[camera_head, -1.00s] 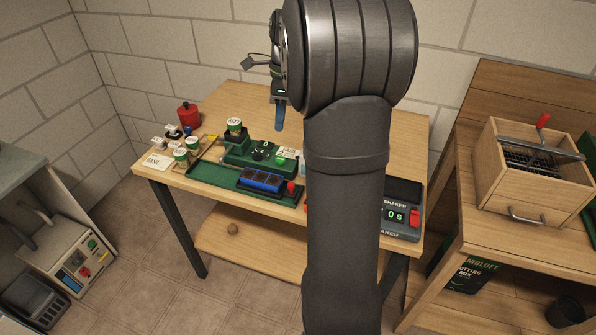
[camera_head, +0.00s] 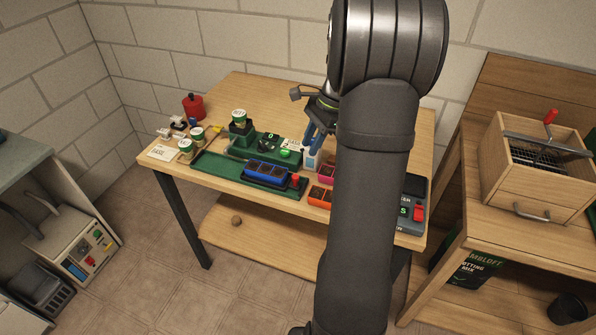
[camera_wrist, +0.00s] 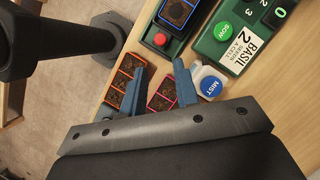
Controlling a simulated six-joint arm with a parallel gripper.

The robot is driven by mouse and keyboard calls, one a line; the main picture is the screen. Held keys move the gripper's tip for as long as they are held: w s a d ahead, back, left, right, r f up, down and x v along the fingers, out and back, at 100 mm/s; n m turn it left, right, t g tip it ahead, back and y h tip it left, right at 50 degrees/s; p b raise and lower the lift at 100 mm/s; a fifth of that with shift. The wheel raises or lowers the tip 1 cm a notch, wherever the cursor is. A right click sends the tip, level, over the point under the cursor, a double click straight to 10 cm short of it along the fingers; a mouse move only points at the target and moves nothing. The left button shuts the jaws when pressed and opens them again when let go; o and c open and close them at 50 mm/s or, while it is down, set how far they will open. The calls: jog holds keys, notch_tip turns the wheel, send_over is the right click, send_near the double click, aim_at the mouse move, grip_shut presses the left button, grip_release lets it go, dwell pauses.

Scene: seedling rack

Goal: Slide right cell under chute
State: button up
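A blue seedling tray with soil-filled cells (camera_head: 268,174) sits toward the right end of the long green channel (camera_head: 213,169); part of it also shows in the wrist view (camera_wrist: 175,12). A red knob (camera_wrist: 160,38) is at its right end. The green seeder (camera_head: 262,152) stands behind the channel, with the chute tower and green-lidded pot (camera_head: 239,118) at its left. The blue tray lies right of the tower. My gripper (camera_wrist: 158,66) is open and empty, its blue fingers apart above the table near the pink tray (camera_wrist: 163,94). It is right of the knob, touching nothing I can make out.
An orange tray (camera_wrist: 120,84) and a white MIST bottle (camera_wrist: 208,84) flank the pink tray. A green SOW button (camera_wrist: 222,30) is on the seeder. Small pots (camera_head: 186,147) and a red canister (camera_head: 194,106) stand at left.

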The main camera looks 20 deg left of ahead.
aim_at(296, 176)
jog(key=x, duration=1)
jog(key=shift+f, duration=0.2)
grip_shut()
